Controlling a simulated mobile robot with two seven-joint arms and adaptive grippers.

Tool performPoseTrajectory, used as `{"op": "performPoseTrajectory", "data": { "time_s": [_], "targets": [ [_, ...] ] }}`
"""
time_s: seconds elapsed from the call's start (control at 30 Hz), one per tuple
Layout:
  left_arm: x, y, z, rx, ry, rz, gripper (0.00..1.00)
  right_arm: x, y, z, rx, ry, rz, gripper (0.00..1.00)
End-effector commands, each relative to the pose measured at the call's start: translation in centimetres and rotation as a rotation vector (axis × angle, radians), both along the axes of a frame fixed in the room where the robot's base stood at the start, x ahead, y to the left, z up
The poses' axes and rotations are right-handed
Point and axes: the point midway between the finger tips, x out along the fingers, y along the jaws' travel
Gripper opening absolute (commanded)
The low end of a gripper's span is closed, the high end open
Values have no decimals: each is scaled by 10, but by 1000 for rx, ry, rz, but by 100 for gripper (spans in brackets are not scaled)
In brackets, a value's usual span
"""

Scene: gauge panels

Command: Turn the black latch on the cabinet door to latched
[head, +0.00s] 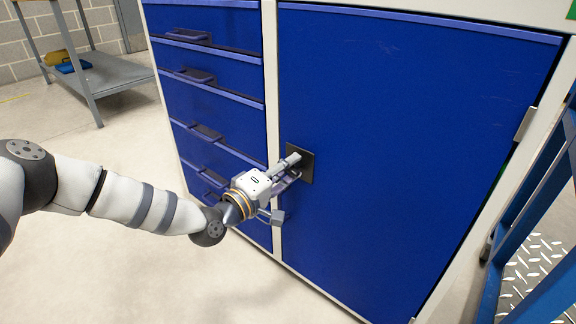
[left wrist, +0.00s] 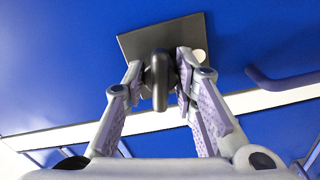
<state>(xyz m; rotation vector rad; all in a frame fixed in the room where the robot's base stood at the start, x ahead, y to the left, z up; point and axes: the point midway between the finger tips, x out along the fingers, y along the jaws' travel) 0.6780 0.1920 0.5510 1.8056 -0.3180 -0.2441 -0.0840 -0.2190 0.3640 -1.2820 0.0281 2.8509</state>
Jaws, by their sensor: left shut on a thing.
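The blue cabinet door (head: 410,130) is closed, with a dark square latch plate (head: 304,166) near its left edge. In the left wrist view, the black latch (left wrist: 160,80) stands out from the plate (left wrist: 135,42), which also carries a pale round spot. My left gripper (head: 290,168) is at the plate. In the left wrist view its fingers (left wrist: 158,90) stand on either side of the latch, shut on it. In the head view the gripper hides most of the latch. My right gripper is not in view.
Blue drawers (head: 210,90) with dark handles are left of the door. A grey shelf unit (head: 100,75) stands at the back left. A blue frame (head: 530,230) with a tread-plate surface is close on the right. The floor at front left is clear.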

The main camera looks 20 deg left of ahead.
Motion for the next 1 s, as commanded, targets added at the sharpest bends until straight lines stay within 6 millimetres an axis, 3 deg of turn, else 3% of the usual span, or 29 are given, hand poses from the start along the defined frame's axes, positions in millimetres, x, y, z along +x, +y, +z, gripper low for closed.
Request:
{"op": "performPoseTrajectory", "data": {
  "time_s": [1.0],
  "targets": [
    [0,-1,2,900,-328,-1,0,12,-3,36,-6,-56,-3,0]
  ]
}}
